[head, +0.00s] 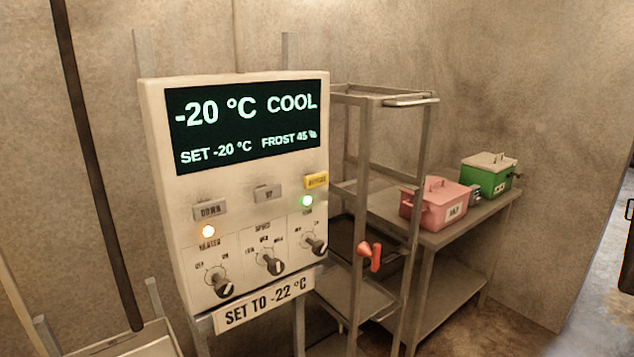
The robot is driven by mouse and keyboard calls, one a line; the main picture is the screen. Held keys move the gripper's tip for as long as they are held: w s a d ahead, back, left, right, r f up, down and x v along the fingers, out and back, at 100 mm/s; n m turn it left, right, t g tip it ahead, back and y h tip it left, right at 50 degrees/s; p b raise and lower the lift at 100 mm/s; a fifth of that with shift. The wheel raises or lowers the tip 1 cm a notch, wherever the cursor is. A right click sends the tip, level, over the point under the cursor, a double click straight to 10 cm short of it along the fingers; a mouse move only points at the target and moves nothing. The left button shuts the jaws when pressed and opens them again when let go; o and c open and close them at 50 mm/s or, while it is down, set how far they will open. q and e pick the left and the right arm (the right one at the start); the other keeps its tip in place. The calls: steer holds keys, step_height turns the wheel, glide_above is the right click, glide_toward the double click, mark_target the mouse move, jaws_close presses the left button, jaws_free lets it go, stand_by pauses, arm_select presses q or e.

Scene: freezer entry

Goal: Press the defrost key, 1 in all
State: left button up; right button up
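The control panel (158,200) is a pale box standing upright on metal posts. Its dark display (248,127) reads -20 °C COOL, SET -20 °C, and FROST at about 45 %. The yellow key (316,181) at the right of the key row has a blurred label that looks like DEFROST. Grey DOWN (209,210) and UP (267,193) keys sit to its left. Three rotary knobs sit below, the left one labelled HEATER. Neither gripper is in view, and nothing covers the keys.
A sign (264,301) below the panel reads SET TO -22 °C. A metal rack (423,150) with a red-orange item (371,256) stands behind right. A table (452,234) holds a pink box (425,208) and a green box (484,184). A dark unidentified object cuts the right edge.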

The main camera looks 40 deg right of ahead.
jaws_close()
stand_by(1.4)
